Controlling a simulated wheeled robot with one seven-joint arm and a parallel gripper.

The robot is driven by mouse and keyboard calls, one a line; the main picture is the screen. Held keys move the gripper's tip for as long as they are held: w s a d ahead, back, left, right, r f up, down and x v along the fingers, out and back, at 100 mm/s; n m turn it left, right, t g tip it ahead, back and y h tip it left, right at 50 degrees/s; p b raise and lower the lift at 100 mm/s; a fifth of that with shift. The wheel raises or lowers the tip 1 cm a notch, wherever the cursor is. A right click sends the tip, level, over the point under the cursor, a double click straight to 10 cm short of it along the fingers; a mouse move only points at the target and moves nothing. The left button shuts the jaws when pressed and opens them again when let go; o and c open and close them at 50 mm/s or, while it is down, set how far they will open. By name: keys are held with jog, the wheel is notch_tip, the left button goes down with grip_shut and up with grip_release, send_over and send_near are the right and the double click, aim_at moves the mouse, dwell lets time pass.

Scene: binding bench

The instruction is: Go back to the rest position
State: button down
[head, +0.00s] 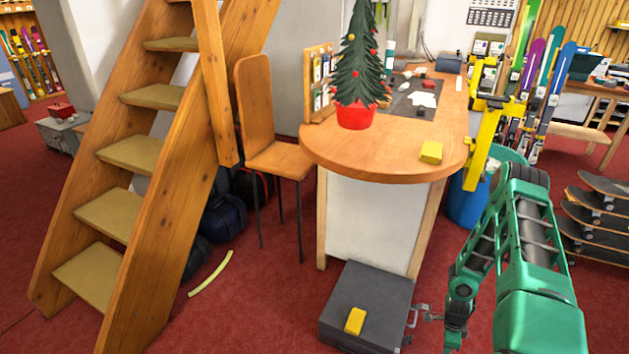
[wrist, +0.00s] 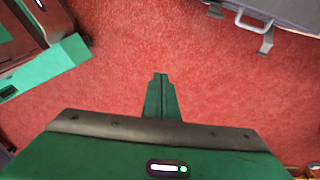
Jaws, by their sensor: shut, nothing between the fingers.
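My gripper (wrist: 160,78) shows in the wrist view with its two green fingers together and nothing between them. Below the fingertips is bare red carpet (wrist: 130,70). In the head view my green arm bends down at the right, with its lower end (head: 456,330) low beside the dark grey case (head: 385,288). The fingertips cannot be made out clearly there. The case also shows at the top right of the wrist view (wrist: 290,12), with its handle apart from the fingers.
A yellow block (head: 355,320) lies on the case. The wooden counter (head: 390,163) holds another yellow block (head: 431,152) and a small tree in a red pot (head: 356,116). A blue bin (head: 466,205) stands behind my arm, and stacked skateboards (head: 598,215) stand right. Wooden stairs (head: 165,210) rise left.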

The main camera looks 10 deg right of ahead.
jog(key=w+d+r+n, duration=0.2)
jog(key=r+n, duration=0.1)
jog(key=r, duration=1.2)
jog(key=w+d+r+n, duration=0.1)
jog(key=w+r+n, duration=0.15)
jog(key=r, duration=1.15)
jog(key=s+a+r+n, duration=0.2)
jog(key=r, duration=0.6)
jog(key=s+a+r+n, duration=0.2)
jog(key=s+r+n, duration=0.1)
jog(key=r, duration=0.6)
jog(key=s+a+r+n, duration=0.3)
jog(key=s+a+r, duration=0.3)
jog(key=s+r, duration=0.1)
jog(key=s+a+r+n+y, duration=0.1)
jog(key=s+a+r+n, duration=0.3)
jog(key=s, duration=0.6)
notch_tip(320, 180, up, 4)
jog(key=a, duration=0.2)
jog(key=shift+s+a+f+t+y, duration=0.2)
jog(key=shift+a+t+y, duration=0.1)
jog(key=shift+t, duration=0.1)
